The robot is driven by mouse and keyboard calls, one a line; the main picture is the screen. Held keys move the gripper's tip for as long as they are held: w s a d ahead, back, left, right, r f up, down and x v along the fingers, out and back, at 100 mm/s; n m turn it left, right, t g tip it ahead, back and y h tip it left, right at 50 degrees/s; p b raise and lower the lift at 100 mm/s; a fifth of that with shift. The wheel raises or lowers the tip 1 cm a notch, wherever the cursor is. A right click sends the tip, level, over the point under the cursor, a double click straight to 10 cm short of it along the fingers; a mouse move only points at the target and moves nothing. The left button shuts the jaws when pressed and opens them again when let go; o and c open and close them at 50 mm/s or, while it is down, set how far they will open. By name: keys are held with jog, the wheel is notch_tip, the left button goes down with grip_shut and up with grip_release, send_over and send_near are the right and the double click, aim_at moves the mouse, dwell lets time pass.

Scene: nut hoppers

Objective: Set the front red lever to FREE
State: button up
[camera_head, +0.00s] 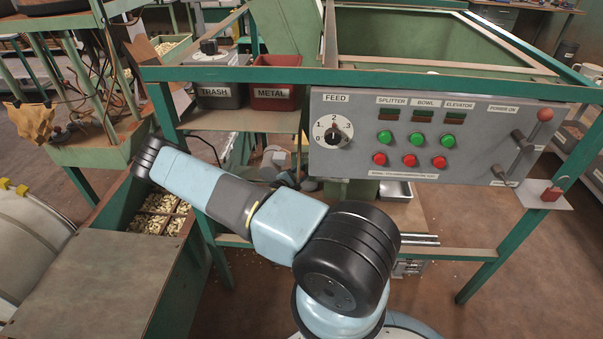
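A lever with a red ball knob (545,115) is at the right end of the grey control panel (350,95). Its arm slants up to the right, with the knob near the panel's top right corner. A POWER ON label is above it, and a label too small to read is below it. A small red piece (551,194) sits on a light plate at the frame's right post; I cannot tell if it is a lever. No FREE marking is legible. My arm crosses the lower middle and reaches left. My gripper is not in view.
The panel also has a FEED dial (333,131) and rows of green and red buttons. The green frame (490,245) surrounds the area. TRASH (218,97) and METAL (275,98) bins stand at its upper left. A nut-filled green hopper (180,270) is at left. Floor at lower right is clear.

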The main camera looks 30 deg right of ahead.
jog(key=shift+c, duration=0.2)
grip_shut()
dwell(0.5)
